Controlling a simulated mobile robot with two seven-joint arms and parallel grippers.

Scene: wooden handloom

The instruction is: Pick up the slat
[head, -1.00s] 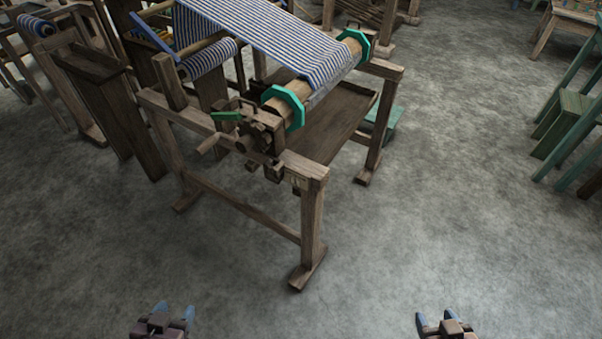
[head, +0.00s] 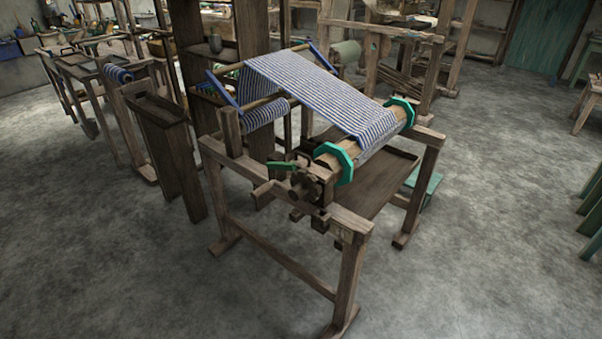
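I cannot pick out a loose slat with certainty in the head view. The wooden handloom (head: 283,263) stands in the middle, with blue-and-white striped cloth (head: 318,92) stretched over it to a front roller (head: 358,143) with teal end rings. A green lever piece (head: 282,166) sits by the ratchet wheel (head: 306,187) at the loom's near side. Neither of my grippers is in view.
A narrow dark wooden stand (head: 168,150) is left of the loom. A tall dark shelf (head: 253,40) rises behind it. The grey floor (head: 490,200) is clear at the right.

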